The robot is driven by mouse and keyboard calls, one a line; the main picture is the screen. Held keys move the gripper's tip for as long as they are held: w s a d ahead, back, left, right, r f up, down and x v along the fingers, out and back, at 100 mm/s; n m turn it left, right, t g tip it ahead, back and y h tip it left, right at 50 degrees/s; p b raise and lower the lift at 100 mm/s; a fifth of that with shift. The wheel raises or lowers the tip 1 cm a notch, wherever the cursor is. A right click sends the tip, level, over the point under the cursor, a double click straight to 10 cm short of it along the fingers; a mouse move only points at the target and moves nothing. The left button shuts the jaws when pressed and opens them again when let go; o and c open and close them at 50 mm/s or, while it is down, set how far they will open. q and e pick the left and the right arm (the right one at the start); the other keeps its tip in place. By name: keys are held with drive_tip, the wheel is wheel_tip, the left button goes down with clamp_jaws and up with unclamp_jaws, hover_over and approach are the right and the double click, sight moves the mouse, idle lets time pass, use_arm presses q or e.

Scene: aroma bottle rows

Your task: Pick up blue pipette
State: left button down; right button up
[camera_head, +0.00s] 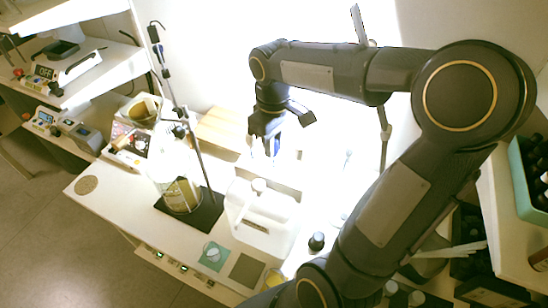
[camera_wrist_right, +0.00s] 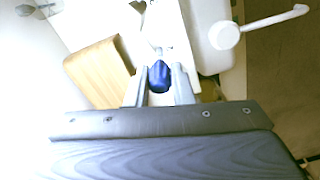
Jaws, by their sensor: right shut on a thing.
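The blue pipette (camera_wrist_right: 159,77) shows in the right wrist view as a dark blue part between the two fingers. In the head view a small bit of its blue (camera_head: 276,146) shows below the gripper. My right gripper (camera_head: 268,138) is shut on the pipette, near the back of the bench. It also shows in the right wrist view (camera_wrist_right: 160,92). The pipette's lower part is lost in the bright glare. My left gripper is in neither view.
A white canister (camera_head: 262,217) stands in front of the gripper. A stand with a glass vessel (camera_head: 181,195) is to the left. A wooden block (camera_head: 217,128) lies behind. A small dark-capped bottle (camera_head: 316,242) stands near the front. The bench's right part is washed out by glare.

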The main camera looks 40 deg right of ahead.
wheel_tip(320, 180, up, 10)
drive_tip(key=shift+r, duration=0.1)
idle(0.4)
